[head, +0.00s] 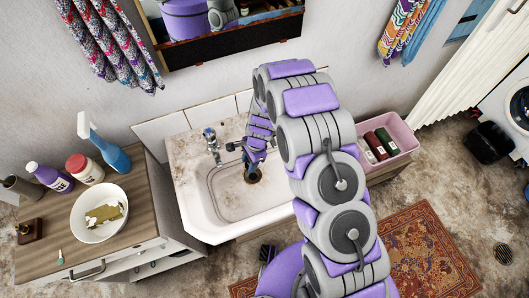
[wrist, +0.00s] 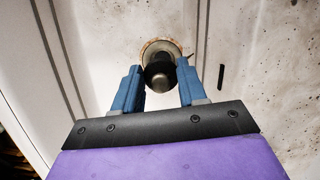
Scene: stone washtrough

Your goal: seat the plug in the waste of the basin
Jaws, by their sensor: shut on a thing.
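The plug (wrist: 160,73), black with a grey rounded knob, sits between the blue fingers of my gripper (wrist: 159,84) in the wrist view. My gripper is shut on it. The waste (wrist: 163,45) shows as a brass-coloured ring just beyond the plug, which overlaps its near part. I cannot tell whether the plug is in the waste or just above it. In the head view my gripper (head: 253,165) reaches down into the white basin (head: 226,207), right over the waste (head: 254,177). The plug is not clear there.
A tap (head: 211,143) stands at the basin's back left. A pink tub (head: 402,133) with bottles is right of the basin, beyond my arm. A wooden counter (head: 133,222) at left holds bottles and a white bowl (head: 98,214). The basin's front left is clear.

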